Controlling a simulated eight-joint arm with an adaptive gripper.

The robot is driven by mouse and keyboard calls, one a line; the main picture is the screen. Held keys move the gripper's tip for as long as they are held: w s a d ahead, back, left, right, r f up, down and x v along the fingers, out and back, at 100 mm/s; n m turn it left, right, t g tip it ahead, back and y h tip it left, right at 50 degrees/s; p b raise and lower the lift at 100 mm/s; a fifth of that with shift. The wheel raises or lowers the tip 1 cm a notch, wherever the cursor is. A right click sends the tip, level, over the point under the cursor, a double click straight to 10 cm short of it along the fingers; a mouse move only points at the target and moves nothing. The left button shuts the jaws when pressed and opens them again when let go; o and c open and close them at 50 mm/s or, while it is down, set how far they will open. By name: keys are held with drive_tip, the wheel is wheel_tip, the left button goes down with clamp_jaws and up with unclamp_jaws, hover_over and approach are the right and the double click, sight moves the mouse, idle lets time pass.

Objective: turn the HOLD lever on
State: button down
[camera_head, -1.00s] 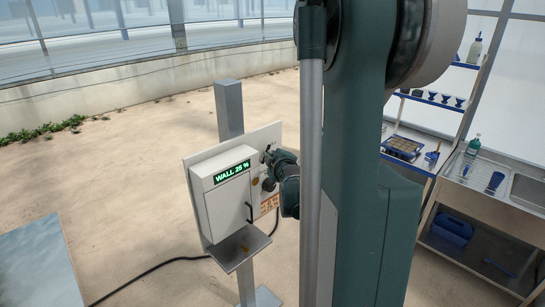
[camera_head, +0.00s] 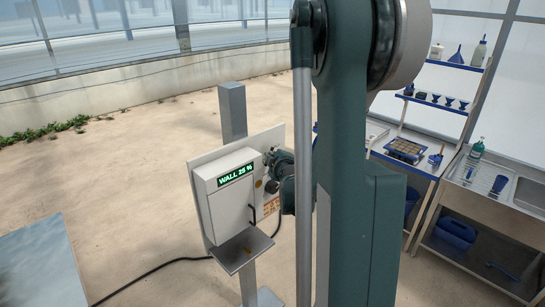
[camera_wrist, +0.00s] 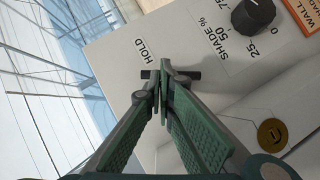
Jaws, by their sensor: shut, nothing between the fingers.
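The HOLD lever (camera_wrist: 194,76) shows in the wrist view as a short dark bar under the HOLD label, on a light panel. My gripper (camera_wrist: 160,82) is shut, with its green-padded fingers meeting at the tips. The tips overlap the middle of the lever in the picture and hide part of it; I cannot tell whether they touch it. In the head view, my gripper (camera_head: 270,158) is at the right side of the white control box (camera_head: 230,205), in front of the panel. The lever is too small to make out there. The box's display (camera_head: 236,173) reads "WALL 25 %".
A black SHADE % knob (camera_wrist: 252,15) and a round brass disc (camera_wrist: 272,132) sit near the lever. The box has a small shelf (camera_head: 242,250) below and a grey post (camera_head: 232,110) behind. A bench and racks (camera_head: 405,150) stand at the right. Open floor lies left.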

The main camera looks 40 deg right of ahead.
drive_tip(key=shift+d+f+m+g+y+b, duration=0.15)
drive_tip(key=shift+d+m+g+y+b, duration=0.15)
drive_tip(key=shift+d+m+y+b, duration=0.35)
idle(0.7)
drive_tip(key=d+f+m+y+b, duration=0.1)
drive_tip(key=b, duration=0.1)
drive_tip(key=d+m+y+b, duration=0.1)
drive_tip(key=m+y, duration=0.1)
drive_tip(key=d+f+m+g+y+b, duration=0.1)
drive_tip(key=m+y+b, duration=0.1)
drive_tip(key=shift+f+y+b, duration=0.25)
drive_tip(key=shift+f+b, duration=0.1)
idle(0.4)
drive_tip(key=shift+a, duration=0.3)
drive_tip(key=shift+a, duration=0.45)
